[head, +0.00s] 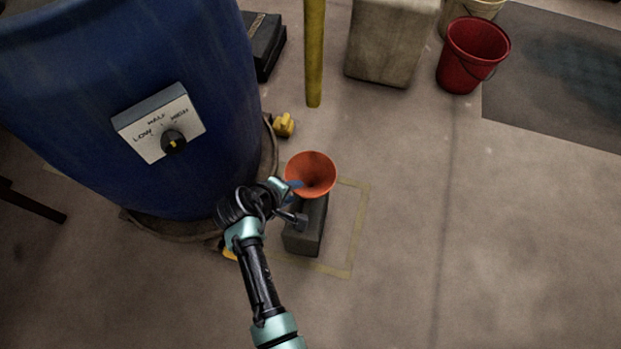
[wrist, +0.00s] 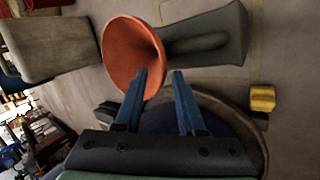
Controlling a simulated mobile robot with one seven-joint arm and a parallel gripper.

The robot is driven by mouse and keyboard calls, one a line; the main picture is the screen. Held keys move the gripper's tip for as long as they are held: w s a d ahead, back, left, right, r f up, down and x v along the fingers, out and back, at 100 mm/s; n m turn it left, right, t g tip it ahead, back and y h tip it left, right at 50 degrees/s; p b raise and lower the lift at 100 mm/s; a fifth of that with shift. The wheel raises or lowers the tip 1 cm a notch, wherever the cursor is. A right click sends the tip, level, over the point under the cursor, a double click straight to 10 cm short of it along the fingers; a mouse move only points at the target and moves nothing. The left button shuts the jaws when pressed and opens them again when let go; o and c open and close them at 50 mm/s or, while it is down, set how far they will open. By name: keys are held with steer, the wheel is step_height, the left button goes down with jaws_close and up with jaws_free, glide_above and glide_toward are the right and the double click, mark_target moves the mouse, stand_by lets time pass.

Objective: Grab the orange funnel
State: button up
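The orange funnel (head: 311,173) sits wide mouth up at a dark grey block (head: 304,238) on the floor, beside the blue vat. In the wrist view the funnel (wrist: 130,55) appears sideways, with the grey block (wrist: 225,35) to its right. My gripper (head: 298,203) is at the funnel's near left side, low by its rim. The funnel's narrow end is hidden.
The blue vat (head: 120,60) with a dial panel (head: 158,124) stands close on the left. A yellow post (head: 314,50), a beige container (head: 390,40) and a red bucket (head: 472,55) stand behind. The floor to the right (head: 450,250) is clear.

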mark_target(298, 191)
steer(key=b+x, duration=0.2)
steer(key=x, duration=0.2)
steer(key=shift+a+b, duration=0.1)
steer(key=shift+b, duration=0.25)
steer(key=shift+w+f, duration=0.1)
steer(key=shift+w, duration=0.1)
steer(key=shift+c, duration=0.2)
jaws_close()
stand_by(0.7)
